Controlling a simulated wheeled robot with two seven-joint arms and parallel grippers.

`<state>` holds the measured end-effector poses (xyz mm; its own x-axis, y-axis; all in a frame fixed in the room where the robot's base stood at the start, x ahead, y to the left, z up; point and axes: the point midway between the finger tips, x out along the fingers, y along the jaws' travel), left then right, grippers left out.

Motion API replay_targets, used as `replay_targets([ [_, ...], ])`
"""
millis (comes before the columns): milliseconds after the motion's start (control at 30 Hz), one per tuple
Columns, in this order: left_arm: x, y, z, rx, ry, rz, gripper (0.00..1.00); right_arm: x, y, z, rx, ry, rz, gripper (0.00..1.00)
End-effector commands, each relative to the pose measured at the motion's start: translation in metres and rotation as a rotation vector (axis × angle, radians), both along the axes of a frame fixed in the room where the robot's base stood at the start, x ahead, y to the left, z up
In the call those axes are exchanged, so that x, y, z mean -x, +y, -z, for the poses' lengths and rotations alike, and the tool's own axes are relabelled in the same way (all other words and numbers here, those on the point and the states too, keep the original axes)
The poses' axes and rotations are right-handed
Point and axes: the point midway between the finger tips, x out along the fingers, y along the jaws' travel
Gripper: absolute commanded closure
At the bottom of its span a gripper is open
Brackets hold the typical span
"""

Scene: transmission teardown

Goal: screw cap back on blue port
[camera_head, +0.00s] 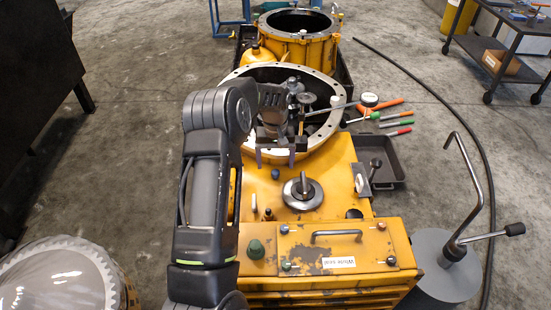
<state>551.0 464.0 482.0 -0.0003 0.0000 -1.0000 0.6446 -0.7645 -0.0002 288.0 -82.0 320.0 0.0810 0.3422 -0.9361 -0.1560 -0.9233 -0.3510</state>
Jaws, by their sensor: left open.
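My left gripper (275,160) is open and empty, its two fingers pointing down above the yellow transmission housing (335,185). No cap shows between the fingers. My right gripper is not in view.
A round metal fitting with an upright stem (302,190) stands mid-housing. Screwdrivers (390,124) and a black tray (385,170) lie right. A bent-rod stand (447,270) is front right.

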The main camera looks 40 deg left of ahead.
Motion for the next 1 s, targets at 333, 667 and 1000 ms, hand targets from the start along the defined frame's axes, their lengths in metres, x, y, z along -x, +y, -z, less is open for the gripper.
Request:
replay_targets([
  [333,0.000,0.000,0.035,0.000,0.000,0.001,0.20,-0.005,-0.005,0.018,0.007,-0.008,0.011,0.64],
  [667,0.000,0.000,0.036,-0.001,-0.001,0.001,0.20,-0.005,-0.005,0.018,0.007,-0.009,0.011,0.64],
  [1000,0.000,0.000,0.036,0.000,0.000,0.001,0.46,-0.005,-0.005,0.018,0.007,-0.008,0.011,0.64],
])
